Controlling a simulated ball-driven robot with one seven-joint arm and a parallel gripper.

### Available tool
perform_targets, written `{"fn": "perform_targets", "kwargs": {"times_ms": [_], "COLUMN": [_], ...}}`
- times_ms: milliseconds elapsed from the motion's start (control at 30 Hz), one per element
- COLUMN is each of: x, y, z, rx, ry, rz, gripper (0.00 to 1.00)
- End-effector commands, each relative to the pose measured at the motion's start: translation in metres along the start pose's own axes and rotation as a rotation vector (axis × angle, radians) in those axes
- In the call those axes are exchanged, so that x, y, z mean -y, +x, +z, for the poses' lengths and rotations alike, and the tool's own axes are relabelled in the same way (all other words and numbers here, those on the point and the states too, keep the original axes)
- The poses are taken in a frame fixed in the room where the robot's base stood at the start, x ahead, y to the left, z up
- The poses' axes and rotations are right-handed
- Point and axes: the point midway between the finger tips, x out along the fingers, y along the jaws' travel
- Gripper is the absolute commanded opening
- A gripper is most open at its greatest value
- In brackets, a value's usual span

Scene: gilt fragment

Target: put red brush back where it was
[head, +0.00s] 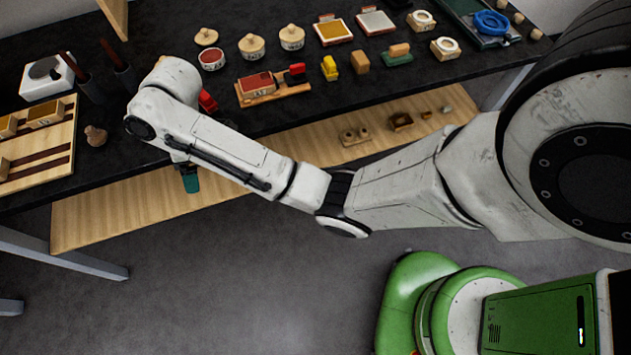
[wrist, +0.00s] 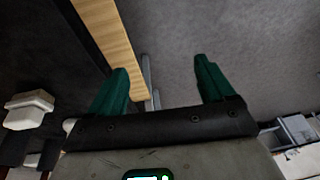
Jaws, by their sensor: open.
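My gripper (head: 190,182) hangs just in front of the dark table's (head: 230,125) front edge, above the lower wooden shelf. In the wrist view its two green fingers (wrist: 160,78) are spread with nothing between them. Two thin dark-red handles (head: 73,66) (head: 110,52) stand tilted in black holders at the back left of the table; they may be brushes. A small red object (head: 207,100) lies on the table, partly hidden behind my forearm. I cannot tell which of these is the red brush.
A wooden tray (head: 272,97) holds a red pad and a red block. Several stamps, pads and round pots line the table's back. A slotted wooden board (head: 40,170) and a white box (head: 45,78) are at left. The wooden shelf (head: 120,205) juts out below.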

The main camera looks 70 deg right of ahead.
Motion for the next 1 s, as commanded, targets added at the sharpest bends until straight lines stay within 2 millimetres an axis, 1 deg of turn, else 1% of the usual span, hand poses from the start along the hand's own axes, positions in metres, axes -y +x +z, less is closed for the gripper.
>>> {"fn": "perform_targets", "kwargs": {"times_ms": [33, 100, 167, 200, 267, 300, 367, 400, 500, 533, 600, 700, 800, 1000], "x": [0.025, 0.050, 0.071, 0.084, 0.101, 0.113, 0.127, 0.136, 0.150, 0.153, 0.158, 0.161, 0.162, 0.162], "y": [0.014, 0.027, 0.036, 0.041, 0.045, 0.047, 0.047, 0.045, 0.037, 0.034, 0.027, 0.019, 0.015, 0.015], "z": [0.010, 0.027, 0.045, 0.059, 0.082, 0.099, 0.126, 0.143, 0.184, 0.194, 0.214, 0.231, 0.238, 0.239], "rx": [-0.009, -0.013, -0.010, -0.003, 0.010, 0.022, 0.043, 0.058, 0.093, 0.103, 0.119, 0.133, 0.139, 0.139], "ry": [0.053, 0.140, 0.216, 0.267, 0.344, 0.395, 0.466, 0.510, 0.602, 0.626, 0.666, 0.702, 0.717, 0.719], "rz": [-0.013, -0.014, -0.009, -0.004, 0.010, 0.022, 0.047, 0.066, 0.119, 0.136, 0.170, 0.203, 0.218, 0.219], "gripper": [0.82, 0.82, 0.82, 0.82, 0.82, 0.82, 0.82, 0.82, 0.82, 0.82, 0.82, 0.82, 0.82, 0.82]}}
